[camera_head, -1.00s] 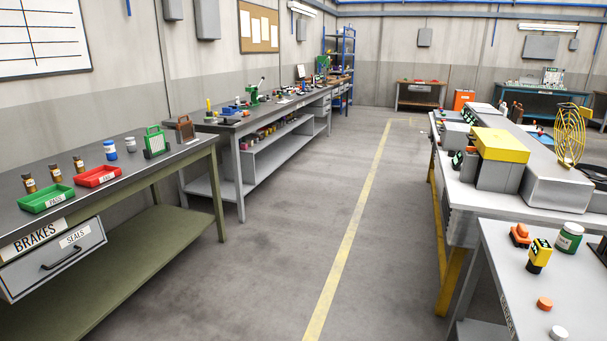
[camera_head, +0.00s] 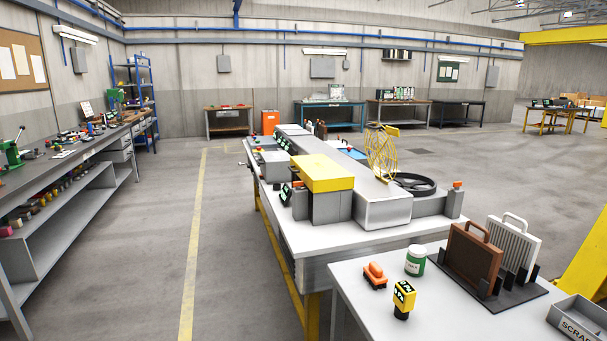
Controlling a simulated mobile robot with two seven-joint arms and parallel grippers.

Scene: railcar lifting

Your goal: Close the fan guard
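The fan guard is most likely the yellow wire cage (camera_head: 381,152), which stands upright, swung open, on the far right side of the long grey unit on the workbench. Beside it is a black round fan opening (camera_head: 414,184) in the top of the unit, which shows uncovered. The grey housing (camera_head: 384,205) lies in front of the guard. Neither of my grippers is in view.
The white workbench (camera_head: 300,238) carries a yellow-topped box (camera_head: 322,172). A nearer table (camera_head: 350,285) holds a green-labelled jar (camera_head: 415,261), a yellow meter (camera_head: 403,298) and a filter rack (camera_head: 487,283). Open floor lies left along the yellow line (camera_head: 195,230).

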